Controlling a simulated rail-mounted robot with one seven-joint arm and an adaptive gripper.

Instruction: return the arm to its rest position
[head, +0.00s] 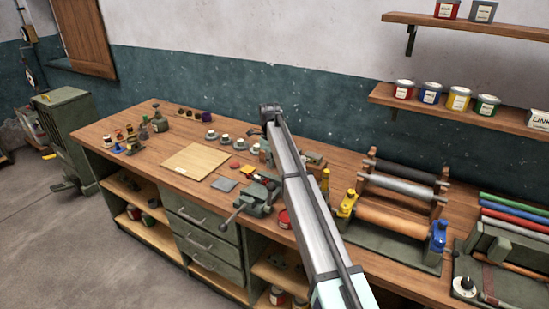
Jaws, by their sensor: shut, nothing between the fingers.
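My arm (305,205) reaches from the bottom edge up over the workbench (135,123). It ends in a dark joint (270,112) in front of the teal wall band. I cannot make out my gripper's fingers; they are hidden or too small to see. No held object shows.
A vise (257,195) and a roller press (390,221) stand close to my arm. A pale board (198,160), several small cups and bottles lie farther left. Wall shelves (455,107) with paint tins hang at right. The floor at left is mostly clear.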

